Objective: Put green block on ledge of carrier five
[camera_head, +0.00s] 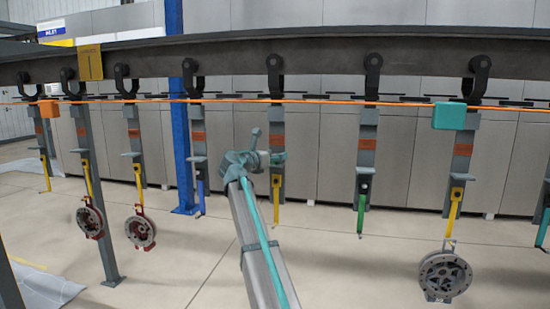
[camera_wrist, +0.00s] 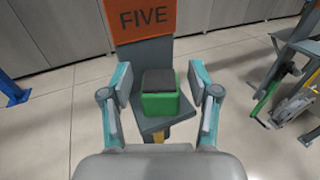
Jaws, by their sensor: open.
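The green block (camera_wrist: 160,104), with a dark top, sits upright on the grey ledge (camera_wrist: 142,124) of the carrier with the orange label FIVE (camera_wrist: 146,18) in the wrist view. My gripper (camera_wrist: 160,83) is open, one finger on each side of the block, with a visible gap at both sides. In the head view, my gripper (camera_head: 272,157) is at the lower part of the middle carrier (camera_head: 276,115). My arm and gripper cover that carrier's ledge, and I cannot make out the block there.
Other carriers hang from the overhead rail (camera_head: 220,56) on both sides, some with coloured hooks. A round metal part (camera_head: 445,275) hangs at the right, and two reddish ones (camera_head: 140,231) hang at the left. A blue post (camera_head: 180,130) stands left of my arm. Open floor lies below.

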